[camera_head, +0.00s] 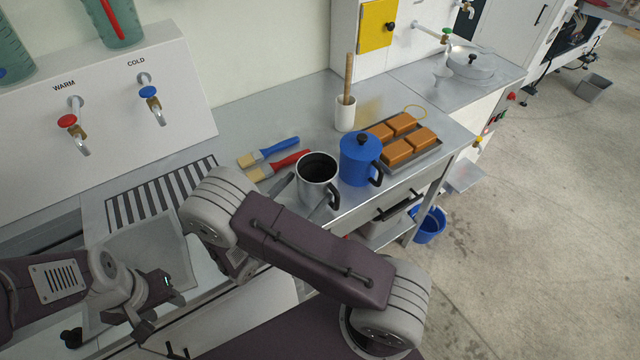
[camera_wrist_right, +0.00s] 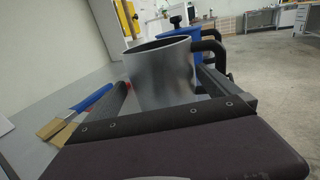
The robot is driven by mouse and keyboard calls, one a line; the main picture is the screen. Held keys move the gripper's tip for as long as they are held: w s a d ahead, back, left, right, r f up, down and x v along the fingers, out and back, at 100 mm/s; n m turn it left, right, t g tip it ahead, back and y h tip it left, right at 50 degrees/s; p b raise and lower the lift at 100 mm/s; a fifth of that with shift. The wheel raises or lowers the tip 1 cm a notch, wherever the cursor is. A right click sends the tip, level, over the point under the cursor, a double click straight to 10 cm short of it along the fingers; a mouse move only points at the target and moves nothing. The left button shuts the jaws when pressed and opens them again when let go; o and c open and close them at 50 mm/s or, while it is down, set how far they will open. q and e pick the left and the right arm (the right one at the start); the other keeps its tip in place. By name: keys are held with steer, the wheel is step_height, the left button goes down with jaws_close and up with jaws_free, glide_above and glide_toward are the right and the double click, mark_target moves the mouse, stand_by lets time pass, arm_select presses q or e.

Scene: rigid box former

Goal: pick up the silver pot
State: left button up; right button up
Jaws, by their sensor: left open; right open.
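The silver pot (camera_head: 317,170) is an open-topped cylinder with a black handle, upright on the metal counter. In the right wrist view the silver pot (camera_wrist_right: 160,77) stands between the two fingers, its handle toward the right. My right gripper (camera_head: 302,196) is open, with one finger on each side of the pot; I cannot tell whether either finger touches it. My right arm hides part of the counter in front of the pot. My left gripper (camera_head: 160,318) is open and empty near the sink at the lower left.
A blue lidded pot (camera_head: 358,160) stands close to the right of the silver pot. A tray of brown blocks (camera_head: 397,152), a white cup (camera_head: 345,115) with a wooden stick, and blue (camera_head: 270,151) and red (camera_head: 280,164) brushes lie around. A striped drain (camera_head: 150,195) is left.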

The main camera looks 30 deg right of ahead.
mark_target(327, 167)
steer(key=x, duration=0.4)
steer(key=shift+s+d+r+p, duration=0.15)
steer(key=shift+r+p, duration=0.1)
steer(key=shift+p, duration=0.05)
steer(key=shift+d+f, duration=0.1)
steer(key=shift+d, duration=0.15)
steer(key=shift+a, duration=0.1)
steer(key=c, duration=1.4)
step_height(327, 167, up, 10)
steer(key=p, duration=0.1)
